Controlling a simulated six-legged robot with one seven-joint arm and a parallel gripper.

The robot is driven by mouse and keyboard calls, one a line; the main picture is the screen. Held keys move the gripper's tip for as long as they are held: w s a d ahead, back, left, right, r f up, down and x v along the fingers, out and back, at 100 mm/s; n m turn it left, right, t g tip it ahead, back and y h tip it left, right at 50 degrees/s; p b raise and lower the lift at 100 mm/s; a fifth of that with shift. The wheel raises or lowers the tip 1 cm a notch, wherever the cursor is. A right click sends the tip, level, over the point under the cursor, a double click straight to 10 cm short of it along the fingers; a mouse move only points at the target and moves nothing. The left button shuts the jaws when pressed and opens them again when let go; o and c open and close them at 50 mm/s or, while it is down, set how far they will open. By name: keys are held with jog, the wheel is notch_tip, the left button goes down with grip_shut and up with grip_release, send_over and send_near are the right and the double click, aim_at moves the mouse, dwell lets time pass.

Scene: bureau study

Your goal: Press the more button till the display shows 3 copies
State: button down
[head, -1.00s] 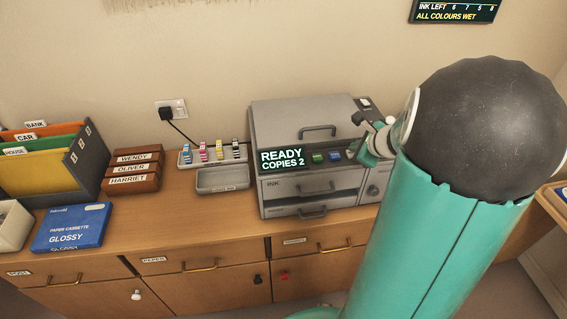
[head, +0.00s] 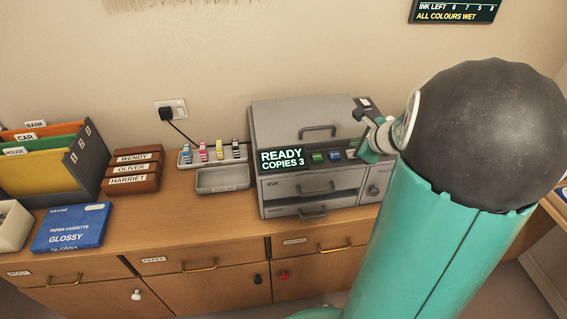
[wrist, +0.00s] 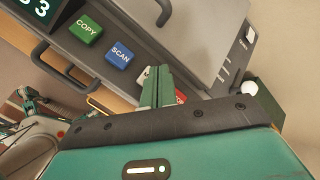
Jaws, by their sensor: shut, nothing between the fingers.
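The grey printer (head: 292,125) stands on the wooden cabinet. Its display (head: 282,159) reads READY, COPIES 3; the end of it, with the 3, shows in the wrist view (wrist: 40,8). A green COPY button (wrist: 87,29) and a blue SCAN button (wrist: 120,54) sit beside the display. My gripper (wrist: 156,72) is shut and empty, its fingertips over the panel just past SCAN. Behind the fingers a pale button (wrist: 147,74) and a red button (wrist: 180,97) are mostly hidden, their labels unreadable. I cannot tell whether the fingertips touch a button. My gripper also shows at the panel's right in the head view (head: 367,152).
An ink rack (head: 212,153) and an empty grey tray (head: 222,178) stand left of the printer. A wall screen (head: 456,11) hangs upper right.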

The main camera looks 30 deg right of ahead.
jog(key=shift+r, duration=3)
